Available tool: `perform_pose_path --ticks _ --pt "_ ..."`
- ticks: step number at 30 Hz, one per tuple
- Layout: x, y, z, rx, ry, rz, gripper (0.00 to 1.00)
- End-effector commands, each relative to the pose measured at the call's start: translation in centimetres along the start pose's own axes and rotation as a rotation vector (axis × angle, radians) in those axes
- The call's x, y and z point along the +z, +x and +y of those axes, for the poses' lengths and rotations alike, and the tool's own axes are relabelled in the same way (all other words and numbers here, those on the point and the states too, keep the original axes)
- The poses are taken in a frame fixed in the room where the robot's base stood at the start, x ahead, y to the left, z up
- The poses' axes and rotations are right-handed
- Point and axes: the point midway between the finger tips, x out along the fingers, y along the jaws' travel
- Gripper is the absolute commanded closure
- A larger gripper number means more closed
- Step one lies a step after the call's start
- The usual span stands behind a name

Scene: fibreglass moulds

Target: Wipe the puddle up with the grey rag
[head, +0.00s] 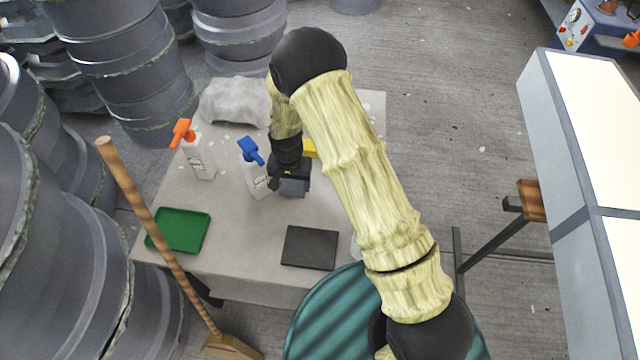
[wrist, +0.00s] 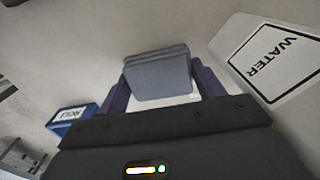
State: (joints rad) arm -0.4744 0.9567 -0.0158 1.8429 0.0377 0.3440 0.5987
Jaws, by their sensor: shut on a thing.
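My gripper (head: 290,178) is low over the table, its fingers shut on the grey rag (wrist: 157,75). The rag looks like a folded grey block between the two dark fingers in the wrist view; a bluish-grey part of it (head: 294,188) shows below the gripper in the head view. I cannot tell whether the rag touches the table. I cannot make out the puddle in either view; my gripper and arm hide part of the tabletop.
A blue-topped bottle (head: 254,178) stands close left of my gripper; a white bottle marked WATER (wrist: 275,62) is close in the wrist view. The table (head: 235,240) also holds an orange-topped bottle (head: 197,160), green tray (head: 180,230), dark square (head: 310,248) and crumpled grey sheet (head: 235,103).

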Motion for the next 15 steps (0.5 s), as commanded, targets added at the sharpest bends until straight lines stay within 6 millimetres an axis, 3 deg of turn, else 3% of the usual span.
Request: perform_pose_path --ticks 1,15 --pt "-0.1 -1.0 0.0 -0.001 0.001 0.002 0.54" --pt "-0.3 -5.2 0.4 -0.002 0.008 0.002 0.54"
